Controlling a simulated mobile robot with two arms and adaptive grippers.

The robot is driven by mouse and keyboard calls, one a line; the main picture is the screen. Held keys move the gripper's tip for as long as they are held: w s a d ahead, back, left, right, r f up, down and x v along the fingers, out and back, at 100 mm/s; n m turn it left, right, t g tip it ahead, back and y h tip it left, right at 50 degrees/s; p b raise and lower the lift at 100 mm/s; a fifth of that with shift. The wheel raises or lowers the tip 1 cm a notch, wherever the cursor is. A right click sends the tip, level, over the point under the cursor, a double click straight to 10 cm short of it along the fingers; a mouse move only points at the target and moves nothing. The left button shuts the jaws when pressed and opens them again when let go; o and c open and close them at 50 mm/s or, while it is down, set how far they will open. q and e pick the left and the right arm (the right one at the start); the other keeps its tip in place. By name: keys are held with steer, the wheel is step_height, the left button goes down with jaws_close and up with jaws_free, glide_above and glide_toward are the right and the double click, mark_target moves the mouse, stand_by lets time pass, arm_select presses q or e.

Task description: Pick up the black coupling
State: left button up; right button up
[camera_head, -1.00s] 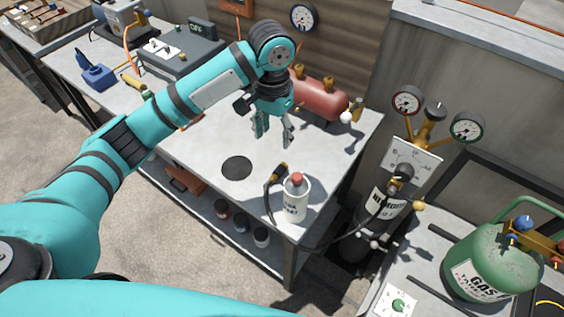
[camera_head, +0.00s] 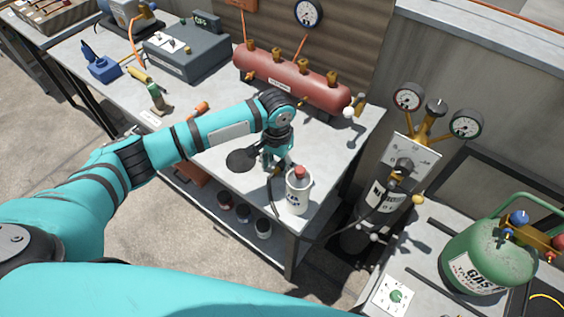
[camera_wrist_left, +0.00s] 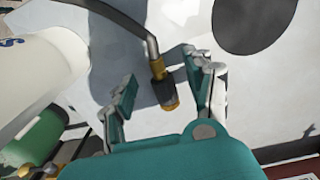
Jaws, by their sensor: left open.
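The black coupling (camera_wrist_left: 164,90), with brass ends, sits at the end of a dark hose in the left wrist view. My left gripper (camera_wrist_left: 168,75) is open, with one finger on each side of the coupling and a visible gap on both sides. In the head view my left gripper (camera_head: 277,162) points down over the bench, just left of the white bottle, and hides most of the coupling. The hose (camera_head: 272,192) curves down over the bench's front edge. My right gripper is not in view.
The white bottle with a red cap (camera_head: 297,192) stands close beside the left gripper. A black disc (camera_head: 241,160) lies left of it on the bench (camera_head: 325,155). A red manifold tank (camera_head: 290,82) is behind. A nitrogen cylinder (camera_head: 384,205) and green gas tank (camera_head: 487,255) stand right.

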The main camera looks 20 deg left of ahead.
mark_target(278, 168)
arm_select(q)
steer(key=shift+f, duration=0.4)
jaws_close()
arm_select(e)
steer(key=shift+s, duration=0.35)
arm_select(q)
steer(key=shift+r, duration=0.15)
step_height(278, 168, up, 10)
steer(key=shift+b, duration=0.4)
steer(key=c, duration=0.6)
jaws_free()
jaws_close()
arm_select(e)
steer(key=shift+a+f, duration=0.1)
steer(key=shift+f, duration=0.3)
